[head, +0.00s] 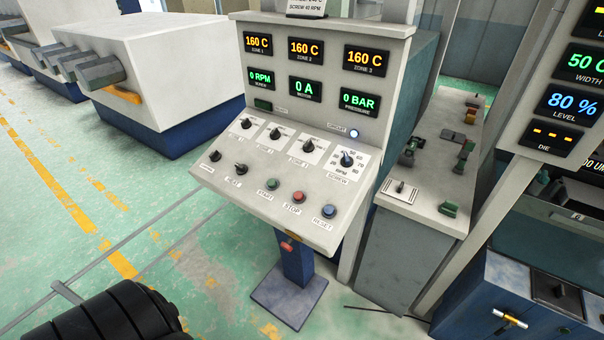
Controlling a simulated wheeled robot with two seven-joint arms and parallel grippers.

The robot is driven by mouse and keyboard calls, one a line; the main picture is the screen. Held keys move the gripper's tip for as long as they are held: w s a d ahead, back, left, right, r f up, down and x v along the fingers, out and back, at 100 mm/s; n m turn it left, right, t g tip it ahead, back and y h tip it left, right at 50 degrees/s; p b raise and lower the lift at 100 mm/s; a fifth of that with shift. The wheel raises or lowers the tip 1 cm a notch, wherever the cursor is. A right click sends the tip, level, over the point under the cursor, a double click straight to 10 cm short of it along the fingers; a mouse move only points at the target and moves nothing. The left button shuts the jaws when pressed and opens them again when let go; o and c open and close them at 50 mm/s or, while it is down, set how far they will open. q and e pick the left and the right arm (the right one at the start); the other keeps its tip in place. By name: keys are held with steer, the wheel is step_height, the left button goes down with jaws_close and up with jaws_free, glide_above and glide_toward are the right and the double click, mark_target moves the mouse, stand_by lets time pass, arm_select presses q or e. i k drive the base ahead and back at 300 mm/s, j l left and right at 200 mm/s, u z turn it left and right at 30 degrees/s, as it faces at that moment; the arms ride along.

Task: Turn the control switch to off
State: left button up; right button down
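The sloped control panel (235,201) stands in the middle of the head view on a blue post. At its lower left are two small black rotary switches, one at the far left (215,156) and one just right of it (240,170). Their labels are too small to read surely, so I cannot tell which is the control switch or its exact setting. Neither gripper shows, and nothing touches the panel. A black ribbed part at the bottom left seems to be my own arm.
Displays (306,48) read 160 C, 0 RPM, 0 A and 0 BAR. A grey machine (407,240) stands close on the right. The floor left of the panel is clear.

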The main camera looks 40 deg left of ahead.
mark_target(214, 156)
steer(key=u, duration=1.8)
